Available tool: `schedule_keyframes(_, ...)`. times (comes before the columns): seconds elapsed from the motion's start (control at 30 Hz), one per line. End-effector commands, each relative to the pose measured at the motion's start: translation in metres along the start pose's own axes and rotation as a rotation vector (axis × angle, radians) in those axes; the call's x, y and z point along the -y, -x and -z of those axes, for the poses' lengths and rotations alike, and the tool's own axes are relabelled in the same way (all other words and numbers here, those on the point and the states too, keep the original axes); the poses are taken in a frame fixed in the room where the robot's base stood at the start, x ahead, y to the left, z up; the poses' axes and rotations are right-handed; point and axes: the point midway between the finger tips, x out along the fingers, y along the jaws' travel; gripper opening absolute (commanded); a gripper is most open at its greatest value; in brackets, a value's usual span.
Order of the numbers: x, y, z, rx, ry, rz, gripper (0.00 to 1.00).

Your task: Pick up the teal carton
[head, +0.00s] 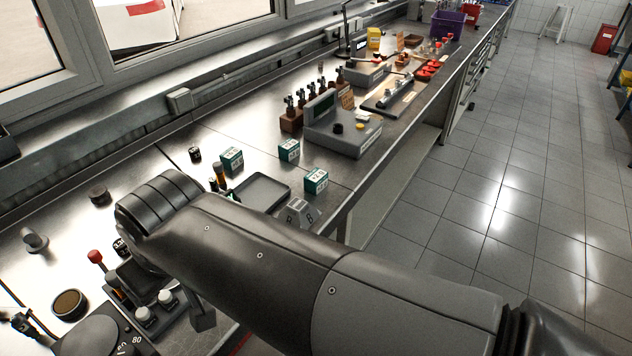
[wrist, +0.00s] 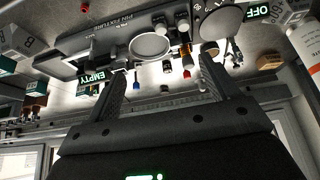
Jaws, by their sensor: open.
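Three small teal cartons with white label bands stand on the metal bench in the head view. One teal carton (head: 231,160) is at the left behind a dark tray, a second teal carton (head: 289,150) is at the back, and a third teal carton (head: 316,181) is at the tray's right. In the wrist view my gripper (wrist: 160,72) is open, with nothing seen between its fingers. A teal-green panel reading EMPTY (wrist: 93,79) shows near its left finger; I cannot tell whether it is a carton. In the head view my arm hides the gripper.
The dark tray (head: 262,190) and a grey block marked with letters (head: 298,212) lie near the third carton. A grey boxy device (head: 344,130) stands behind. Small cylinders (head: 195,154) stand at the left. The window wall bounds the bench; tiled floor lies right.

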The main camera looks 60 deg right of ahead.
Motion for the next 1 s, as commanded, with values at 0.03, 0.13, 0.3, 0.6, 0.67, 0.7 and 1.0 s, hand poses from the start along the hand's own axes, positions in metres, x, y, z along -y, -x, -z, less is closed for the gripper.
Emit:
schedule_keyframes(0.03,0.000,0.000,0.000,0.000,0.000,0.000,0.80)
schedule_keyframes(0.13,0.000,0.003,0.002,-0.002,0.000,0.000,0.80)
schedule_keyframes(0.3,0.000,0.046,0.026,-0.008,0.000,0.000,0.80)
schedule_keyframes(0.6,0.000,0.166,0.090,-0.004,0.000,0.000,0.80)
schedule_keyframes(0.67,0.000,0.184,0.099,-0.003,0.000,0.000,0.80)
schedule_keyframes(0.7,0.000,0.194,0.105,-0.003,0.000,0.000,0.80)
schedule_keyframes(1.0,-0.012,0.213,0.135,0.050,-0.223,0.066,0.80)
